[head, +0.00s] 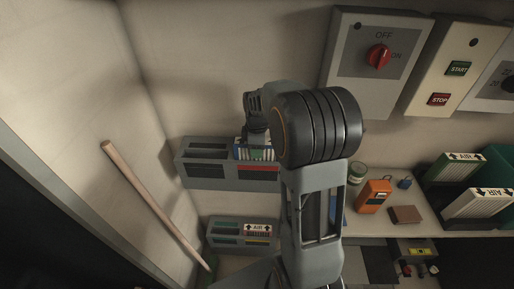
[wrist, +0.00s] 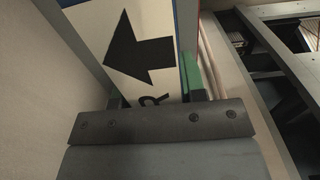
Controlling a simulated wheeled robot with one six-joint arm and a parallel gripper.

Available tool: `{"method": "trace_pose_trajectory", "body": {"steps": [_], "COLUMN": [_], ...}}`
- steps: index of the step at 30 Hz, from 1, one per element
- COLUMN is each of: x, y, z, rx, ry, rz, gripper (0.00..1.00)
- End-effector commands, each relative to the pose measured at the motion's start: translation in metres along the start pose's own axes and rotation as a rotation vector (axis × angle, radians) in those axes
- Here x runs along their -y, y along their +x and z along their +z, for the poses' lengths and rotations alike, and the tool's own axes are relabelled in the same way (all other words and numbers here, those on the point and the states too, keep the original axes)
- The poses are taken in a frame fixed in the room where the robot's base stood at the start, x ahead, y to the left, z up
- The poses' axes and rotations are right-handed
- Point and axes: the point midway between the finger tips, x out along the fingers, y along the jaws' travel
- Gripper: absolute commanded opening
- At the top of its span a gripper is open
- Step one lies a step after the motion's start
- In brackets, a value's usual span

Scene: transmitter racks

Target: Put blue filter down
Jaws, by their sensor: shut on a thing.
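The blue filter (wrist: 135,50) has a white label with a black arrow and blue edges. It fills the space ahead of my gripper (wrist: 155,98) in the wrist view, and the fingers are shut on it. In the head view, a small striped part of the filter (head: 240,150) shows at the upper grey rack unit (head: 229,172), below my gripper (head: 257,138). My arm hides much of it there. I cannot tell whether it is fully seated in the unit or only at its opening. A green strip (wrist: 190,72) lies close to its right side in the wrist view.
A lower grey unit (head: 242,234) carries an AIR label. A wooden pole (head: 150,195) leans at the left. The right shelf holds an orange device (head: 374,196), a brown block (head: 406,215), a tin (head: 357,172) and green filters (head: 478,204). Switch boxes (head: 376,60) hang above.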

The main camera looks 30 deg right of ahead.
Motion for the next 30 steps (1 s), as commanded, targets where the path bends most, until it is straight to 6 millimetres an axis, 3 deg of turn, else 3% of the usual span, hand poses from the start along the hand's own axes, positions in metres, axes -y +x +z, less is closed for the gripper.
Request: {"method": "trace_pose_trajectory", "body": {"steps": [7, 8, 15, 23, 30], "x": [0.000, 0.000, 0.000, 0.000, -0.001], "y": [0.004, 0.004, 0.003, 0.001, -0.025], "z": [0.000, 0.000, 0.000, 0.000, 0.000], "rx": [0.000, 0.000, 0.000, 0.000, -0.001], "ry": [0.000, 0.000, 0.000, 0.000, 0.000], "rz": [0.000, 0.000, 0.000, 0.001, 0.005], "gripper": [0.08, 0.39, 0.62, 0.64, 0.64]}}
